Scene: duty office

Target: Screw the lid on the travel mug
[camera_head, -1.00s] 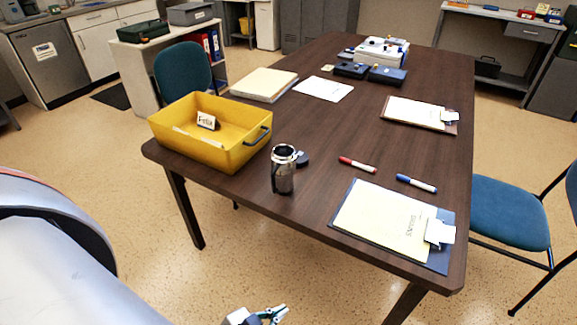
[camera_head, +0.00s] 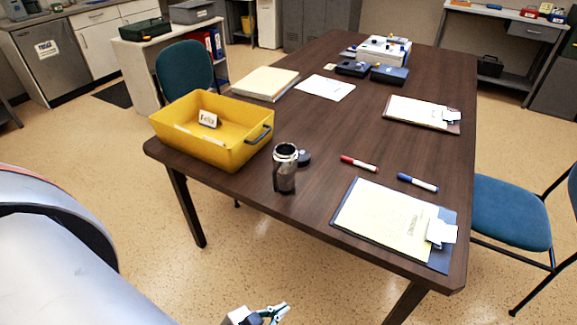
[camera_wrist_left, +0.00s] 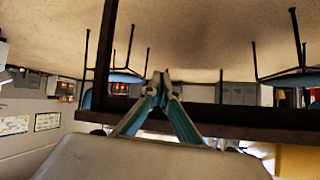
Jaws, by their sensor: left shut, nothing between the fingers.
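The travel mug (camera_head: 285,172), silver and dark, stands upright and open-topped near the table's front edge. A small dark round piece, which looks like its lid (camera_head: 305,158), lies on the table just behind and right of the mug. My left gripper (camera_head: 280,311) is at the bottom of the head view, in front of the table's near edge and apart from mug and lid. Its green-sided fingers also show in the left wrist view (camera_wrist_left: 161,77), tips together and empty. The mug and lid cannot be made out in the wrist view. My right gripper is not in view.
A yellow tray (camera_head: 253,155) stands left of the mug. Red (camera_head: 359,163) and blue (camera_head: 418,182) markers and a clipboard (camera_head: 345,226) lie to its right. A blue chair (camera_head: 508,211) stands at the right.

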